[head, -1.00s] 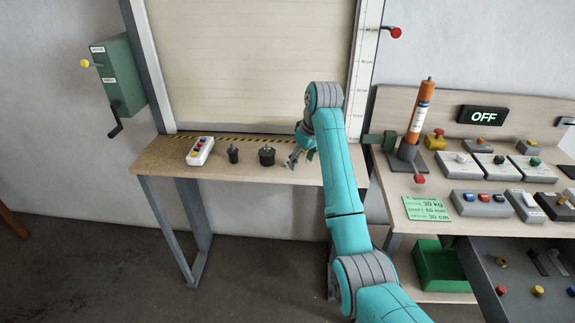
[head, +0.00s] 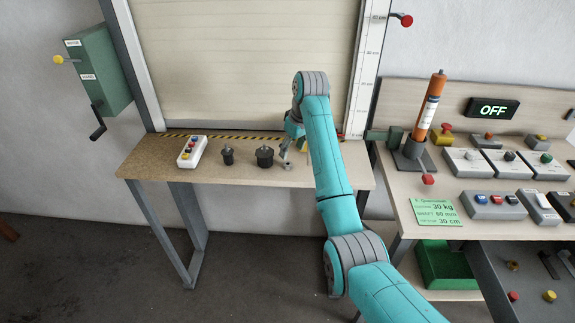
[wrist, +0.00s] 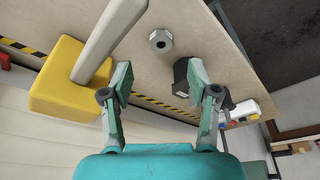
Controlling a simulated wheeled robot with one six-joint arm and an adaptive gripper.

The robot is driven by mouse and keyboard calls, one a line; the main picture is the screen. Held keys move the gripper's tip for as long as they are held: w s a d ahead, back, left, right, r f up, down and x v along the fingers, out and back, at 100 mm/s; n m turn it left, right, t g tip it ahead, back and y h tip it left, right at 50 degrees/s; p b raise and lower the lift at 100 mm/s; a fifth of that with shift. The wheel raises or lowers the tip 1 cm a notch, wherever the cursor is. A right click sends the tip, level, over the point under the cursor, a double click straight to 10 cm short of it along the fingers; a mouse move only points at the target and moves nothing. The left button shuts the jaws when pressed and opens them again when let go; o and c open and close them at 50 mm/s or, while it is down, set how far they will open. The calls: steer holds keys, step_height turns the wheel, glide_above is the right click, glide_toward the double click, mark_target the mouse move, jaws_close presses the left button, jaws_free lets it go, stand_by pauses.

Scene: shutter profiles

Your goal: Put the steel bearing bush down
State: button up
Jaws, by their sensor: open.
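The steel bearing bush (head: 288,167) is a small grey ring-like piece on the wooden bench (head: 150,172). In the wrist view the bush (wrist: 160,41) stands on the bench top with its dark hole showing, apart from my fingers. My gripper (head: 286,152) is just above and beside it, partly hidden by my arm in the head view. In the wrist view my gripper (wrist: 159,79) has its fingers spread wide with nothing between them.
Two black cylindrical parts (head: 264,157) (head: 228,155) and a white button box (head: 192,152) stand left of the bush. A yellow block (wrist: 70,82) with a pale bar is close to one finger. The shutter (head: 245,70) rises behind the bench. Bare bench lies in front.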

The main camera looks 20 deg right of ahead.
mark_target(289, 161)
steer(key=shift+x, duration=3.1)
steer(key=shift+s, duration=0.1)
jaws_close()
